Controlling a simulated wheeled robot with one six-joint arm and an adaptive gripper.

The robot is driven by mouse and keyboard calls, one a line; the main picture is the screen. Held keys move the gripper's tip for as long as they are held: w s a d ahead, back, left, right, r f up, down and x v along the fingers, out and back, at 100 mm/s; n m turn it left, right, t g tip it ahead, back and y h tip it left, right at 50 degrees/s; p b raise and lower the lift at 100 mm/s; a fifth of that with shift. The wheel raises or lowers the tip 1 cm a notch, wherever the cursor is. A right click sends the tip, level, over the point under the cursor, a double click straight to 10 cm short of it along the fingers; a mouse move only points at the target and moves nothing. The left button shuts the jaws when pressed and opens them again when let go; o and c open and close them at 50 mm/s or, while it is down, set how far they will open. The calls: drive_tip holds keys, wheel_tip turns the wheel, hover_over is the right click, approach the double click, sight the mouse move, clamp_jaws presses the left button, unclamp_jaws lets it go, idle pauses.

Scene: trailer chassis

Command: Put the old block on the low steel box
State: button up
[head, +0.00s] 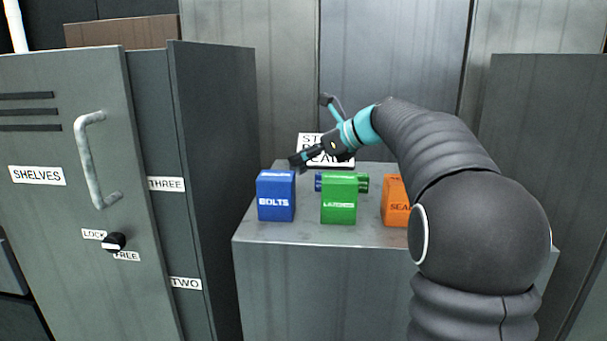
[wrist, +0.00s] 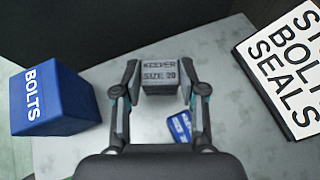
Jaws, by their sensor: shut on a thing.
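My gripper (head: 303,158) is over the back left of a grey steel box-like stand (head: 300,280) in the head view. In the wrist view my gripper (wrist: 161,88) has its two fingers on either side of a small grey block (wrist: 161,74) marked "KEEPER SIZE 20", and is shut on it. The block's lettered face is towards the wrist camera. I cannot make the block out in the head view. I cannot tell whether the block touches the surface below, or whether this stand is the low steel box.
On the stand are a blue BOLTS box (head: 276,197), a green box (head: 339,200), and an orange box (head: 396,202) partly behind my arm. A white sign (head: 330,160) stands behind. A shelves cabinet (head: 60,200) with a handle is at left.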

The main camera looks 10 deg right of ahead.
sight(304, 171)
drive_tip(key=shift+a+f+b, duration=0.1)
drive_tip(key=shift+f+b, duration=0.35)
drive_tip(key=shift+f, duration=1.55)
drive_tip(key=shift+f, duration=0.15)
drive_tip(key=o, duration=1.2)
drive_tip(key=shift+r, duration=0.2)
drive_tip(key=p+v, duration=0.1)
drive_tip(key=v, duration=1.1)
